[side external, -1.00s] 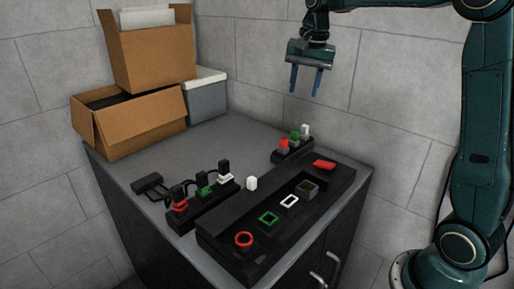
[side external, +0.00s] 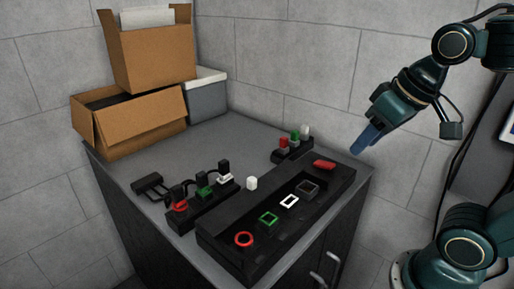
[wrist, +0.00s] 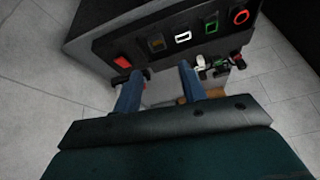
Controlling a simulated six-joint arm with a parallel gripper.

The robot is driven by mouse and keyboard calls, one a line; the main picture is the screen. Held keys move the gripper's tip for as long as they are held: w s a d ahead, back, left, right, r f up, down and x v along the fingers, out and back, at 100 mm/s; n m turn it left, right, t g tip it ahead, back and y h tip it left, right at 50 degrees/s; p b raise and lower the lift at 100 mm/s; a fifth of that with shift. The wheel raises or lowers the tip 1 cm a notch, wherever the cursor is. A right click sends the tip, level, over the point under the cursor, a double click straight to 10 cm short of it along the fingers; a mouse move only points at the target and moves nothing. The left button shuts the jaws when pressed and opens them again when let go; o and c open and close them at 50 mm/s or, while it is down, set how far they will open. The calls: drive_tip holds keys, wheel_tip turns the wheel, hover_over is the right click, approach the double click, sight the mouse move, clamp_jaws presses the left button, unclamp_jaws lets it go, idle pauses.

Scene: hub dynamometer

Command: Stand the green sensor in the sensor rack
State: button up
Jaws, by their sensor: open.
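A small green block (side external: 294,136), which looks like the green sensor, stands upright between a red one (side external: 283,142) and a white one (side external: 304,131) in a small black rack (side external: 290,153) at the back right of the bench. My gripper (side external: 366,142) is open and empty in the air to the right of that rack, tilted with its blue fingers pointing down and left. In the wrist view the two fingers of my gripper (wrist: 160,85) are spread with nothing held between them. That rack cannot be made out clearly there.
A long black panel (side external: 215,239) at the front has a red ring, green (side external: 268,219) and white frames, a brown socket and a red button (side external: 324,164). Behind it are a cabled connector block (side external: 204,207) and a loose white block (side external: 252,183). Cardboard boxes (side external: 130,117) fill the back left.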

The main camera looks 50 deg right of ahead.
drive_tip(key=s+f, duration=0.1)
drive_tip(key=s+f+n, duration=0.1)
drive_tip(key=shift+s+a, duration=0.35)
drive_tip(key=shift+s, duration=0.05)
idle(0.6)
